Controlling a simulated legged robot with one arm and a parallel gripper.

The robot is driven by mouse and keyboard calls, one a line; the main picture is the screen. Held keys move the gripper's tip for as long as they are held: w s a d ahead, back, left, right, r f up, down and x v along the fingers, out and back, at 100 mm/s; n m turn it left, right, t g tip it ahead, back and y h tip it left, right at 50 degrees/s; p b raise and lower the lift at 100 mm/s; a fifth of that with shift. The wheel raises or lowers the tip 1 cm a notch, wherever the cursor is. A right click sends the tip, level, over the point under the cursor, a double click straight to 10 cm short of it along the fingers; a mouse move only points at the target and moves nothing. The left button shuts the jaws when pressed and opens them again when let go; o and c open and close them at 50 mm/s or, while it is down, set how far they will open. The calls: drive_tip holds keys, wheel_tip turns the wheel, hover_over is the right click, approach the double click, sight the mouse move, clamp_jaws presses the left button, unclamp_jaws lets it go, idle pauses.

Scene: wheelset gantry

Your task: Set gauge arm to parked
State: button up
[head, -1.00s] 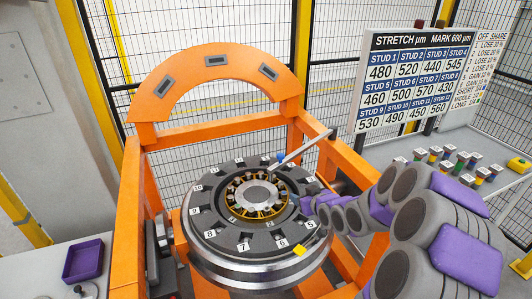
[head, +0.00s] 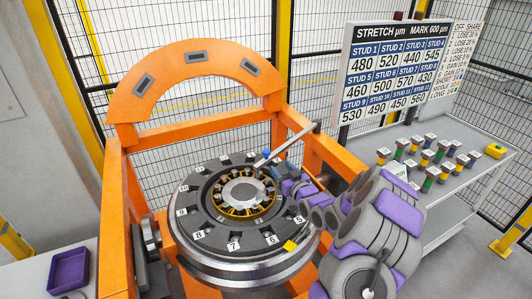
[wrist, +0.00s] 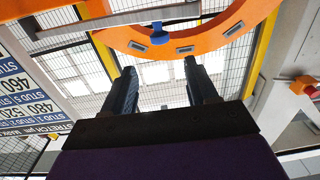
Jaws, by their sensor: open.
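The gauge arm (head: 293,143) is a grey bar slanting from the orange frame's right post in over the wheelset hub (head: 243,190). A blue knob (head: 267,154) stands on it; this blue knob also shows in the wrist view (wrist: 157,35), under the pale bar. My gripper (wrist: 160,66) is open and empty, its two dark fingers apart. The knob appears beyond the fingertips, between them sideways and a little higher in the picture. In the head view my gripper (head: 279,172) is close to the knob; its fingertips are hard to make out. Contact is not visible.
An orange gantry frame (head: 113,190) with an arch surrounds the numbered wheelset disc (head: 228,240). A purple tray (head: 69,268) is at left. Several coloured studs stand on the right bench (head: 455,148), below the stretch board (head: 392,68).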

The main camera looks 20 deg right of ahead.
sight(268, 154)
drive_tip(key=w, duration=0.7)
drive_tip(key=w+b, duration=0.1)
drive_tip(key=w, duration=0.3)
drive_tip(key=shift+w+a+f, duration=0.1)
drive_tip(key=shift+w+a, duration=0.2)
drive_tip(key=shift+w, duration=0.45)
clamp_jaws()
